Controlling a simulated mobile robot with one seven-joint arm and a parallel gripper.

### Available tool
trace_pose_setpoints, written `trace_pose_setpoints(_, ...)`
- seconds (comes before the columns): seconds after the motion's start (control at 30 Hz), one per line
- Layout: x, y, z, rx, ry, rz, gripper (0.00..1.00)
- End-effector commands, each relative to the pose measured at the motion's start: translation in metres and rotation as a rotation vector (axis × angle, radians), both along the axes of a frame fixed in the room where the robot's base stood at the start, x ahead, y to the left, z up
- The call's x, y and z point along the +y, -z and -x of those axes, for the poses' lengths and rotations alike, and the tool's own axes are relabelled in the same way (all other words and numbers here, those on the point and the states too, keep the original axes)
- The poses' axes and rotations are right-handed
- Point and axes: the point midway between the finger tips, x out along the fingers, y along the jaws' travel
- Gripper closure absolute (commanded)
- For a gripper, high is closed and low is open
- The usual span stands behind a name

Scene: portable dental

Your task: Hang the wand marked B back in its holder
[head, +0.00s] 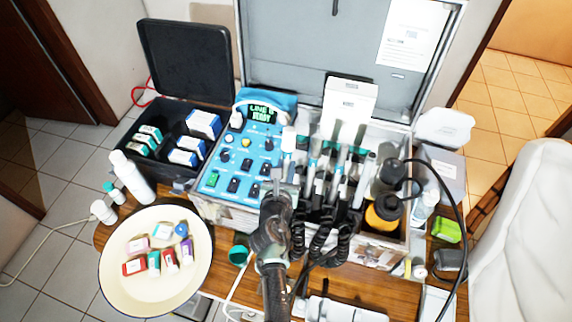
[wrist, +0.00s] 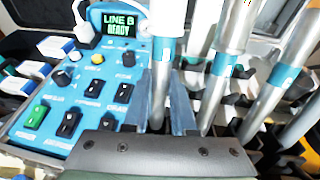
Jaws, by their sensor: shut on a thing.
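My gripper (head: 281,186) is over the front of the case, beside the blue panel. In the wrist view its fingers (wrist: 170,108) are shut on a silver wand with a blue band (wrist: 169,50). This wand stands roughly upright; I cannot read a letter on it, and its lower end is hidden behind my gripper. Other similar silver wands (wrist: 217,75) stand in a row to its right. The dark holder (wrist: 232,130) shows below and between them. I cannot tell whether the held wand touches the holder.
The blue control panel (head: 237,160) has a lit display (wrist: 119,23) reading "LINE B READY" or "LINE 6 READY". Black coiled hoses (head: 322,240) hang in front of the wands. An amber-filled bottle (head: 383,213) stands right. A round tray (head: 112,268) with small boxes is at left.

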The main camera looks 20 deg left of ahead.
Motion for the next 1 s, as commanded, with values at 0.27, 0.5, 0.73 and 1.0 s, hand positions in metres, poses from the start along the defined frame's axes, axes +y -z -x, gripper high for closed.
trace_pose_setpoints(0.27, 0.0001, 0.0041, 0.0016, -0.001, 0.000, -0.001, 1.00)
trace_pose_setpoints(0.5, 0.0001, 0.0041, 0.0016, -0.001, 0.000, -0.001, 0.50)
trace_pose_setpoints(0.73, 0.0001, 0.0044, 0.0017, -0.001, 0.000, 0.000, 0.41)
trace_pose_setpoints(1.0, 0.0001, 0.0047, 0.0019, 0.000, 0.000, 0.000, 0.41)
